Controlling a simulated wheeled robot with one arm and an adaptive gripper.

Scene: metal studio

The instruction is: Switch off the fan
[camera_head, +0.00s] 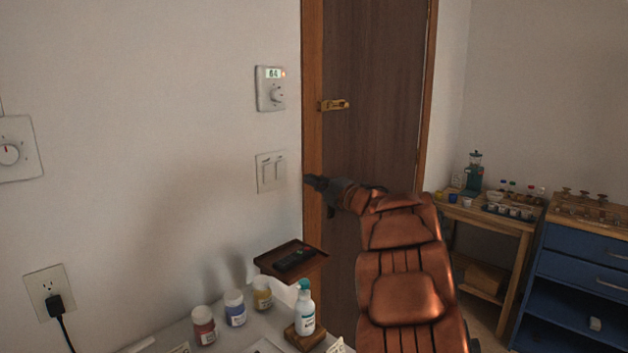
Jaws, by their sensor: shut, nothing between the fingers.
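No fan is visible in this view. On the wall is a white double switch plate (271,172) with two rockers side by side; I cannot tell their positions. Above it is a white control (270,88) with a round knob and a lit display that seems to read 64. I cannot tell which of these belongs to a fan. My gripper (308,181) is shut and empty, just right of the double switch plate in the picture, pointing left toward it; I see no contact.
A small brown shelf (266,263) holds a dark remote (296,261) below the switches. Paint jars (235,309) and a pump bottle (304,312) stand on the counter. A brown door with a brass latch (334,105) is behind my arm. A wooden table (487,218) and blue cabinet (578,264) are at right.

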